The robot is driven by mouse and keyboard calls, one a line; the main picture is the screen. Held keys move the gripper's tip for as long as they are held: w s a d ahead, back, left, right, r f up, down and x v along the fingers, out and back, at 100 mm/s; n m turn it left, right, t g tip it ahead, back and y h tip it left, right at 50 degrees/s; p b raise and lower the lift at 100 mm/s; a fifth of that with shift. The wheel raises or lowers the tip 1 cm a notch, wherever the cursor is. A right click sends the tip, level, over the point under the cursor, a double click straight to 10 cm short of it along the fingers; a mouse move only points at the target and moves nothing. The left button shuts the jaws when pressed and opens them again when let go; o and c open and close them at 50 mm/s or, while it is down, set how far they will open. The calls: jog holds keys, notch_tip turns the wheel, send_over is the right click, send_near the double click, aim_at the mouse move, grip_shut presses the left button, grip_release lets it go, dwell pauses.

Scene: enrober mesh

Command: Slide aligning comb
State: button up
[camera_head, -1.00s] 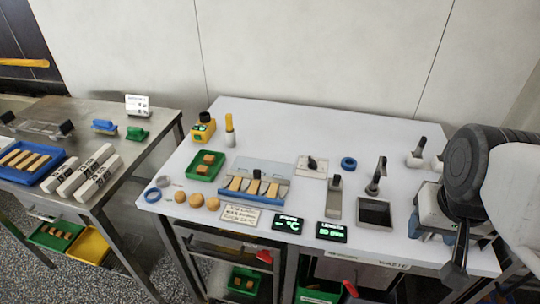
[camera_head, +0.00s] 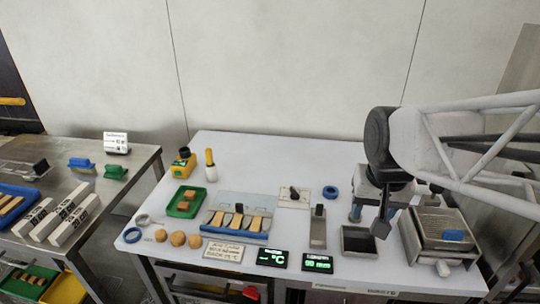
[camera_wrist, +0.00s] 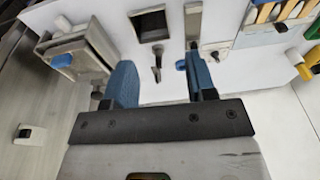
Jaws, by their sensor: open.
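A blue-edged rack (camera_head: 214,229) holds several tan bars in a row, with a clear plate behind them and a small black knob (camera_head: 239,208) over the middle. This looks like the aligning comb, but I cannot tell its teeth apart. The rack also shows at the top right of the wrist view (camera_wrist: 246,40), partly cut off. My gripper (camera_head: 371,208) is open and empty, with blue fingers. It hangs above the right part of the white table, well right of the rack. In the wrist view my gripper (camera_wrist: 160,80) has nothing between its fingers.
A metal mesh box (camera_head: 440,228) is at the right. Displays (camera_head: 272,259) line the front edge; a green tray (camera_head: 186,201) sits at left.

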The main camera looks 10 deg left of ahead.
jog(key=w+a+f, duration=0.1)
jog(key=w+a, duration=0.5)
jog(key=g, duration=0.2)
send_over(239, 204)
notch_tip(239, 204, down, 13)
jog(key=shift+r, duration=0.15)
jog(key=shift+f, duration=3.9)
jog(key=shift+w, duration=0.15)
grip_shut()
